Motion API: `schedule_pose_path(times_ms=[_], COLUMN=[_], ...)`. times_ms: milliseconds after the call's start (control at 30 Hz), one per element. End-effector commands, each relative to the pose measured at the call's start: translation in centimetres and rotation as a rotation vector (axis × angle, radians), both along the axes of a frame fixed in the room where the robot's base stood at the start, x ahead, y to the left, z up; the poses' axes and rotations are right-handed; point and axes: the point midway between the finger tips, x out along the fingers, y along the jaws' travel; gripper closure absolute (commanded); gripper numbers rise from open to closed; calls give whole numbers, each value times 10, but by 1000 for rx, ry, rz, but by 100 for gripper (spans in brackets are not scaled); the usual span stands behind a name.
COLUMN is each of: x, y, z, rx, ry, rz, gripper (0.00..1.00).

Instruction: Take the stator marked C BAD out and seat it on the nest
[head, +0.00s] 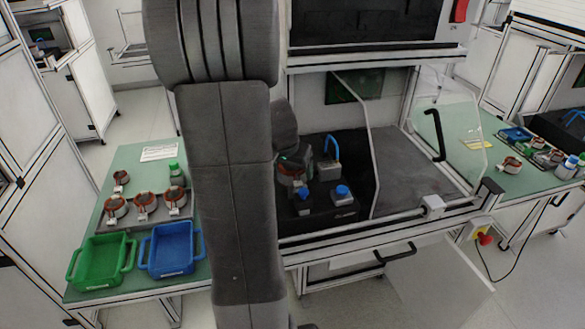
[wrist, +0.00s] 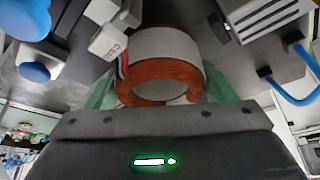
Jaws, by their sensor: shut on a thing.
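The held stator (wrist: 168,72), a pale ring with copper-coloured windings, sits between the green fingers of my gripper (wrist: 158,95) in the wrist view. My gripper is shut on it. A white tag block (wrist: 115,42) on its side bears small lettering that starts with C; the rest is hard to read. In the head view the stator (head: 290,180) shows beside my arm, at the left of the black test fixture (head: 330,205) inside the station. The nest under it is hidden, so I cannot tell whether the stator touches it.
The fixture carries blue knobs (head: 341,191) and a blue handle (head: 331,147). The clear station door (head: 450,120) stands open at the right. On the left green table are several stators (head: 145,202), a green bin (head: 98,262) and a blue bin (head: 172,250).

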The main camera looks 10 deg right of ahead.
Motion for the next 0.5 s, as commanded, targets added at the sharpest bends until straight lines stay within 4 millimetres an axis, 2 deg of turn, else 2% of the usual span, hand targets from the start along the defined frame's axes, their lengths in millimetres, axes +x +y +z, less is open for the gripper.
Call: schedule_pose_path(times_ms=[500], x=[1], y=[0], z=[-12], rx=[0], ry=[-4], rz=[1], gripper=[85])
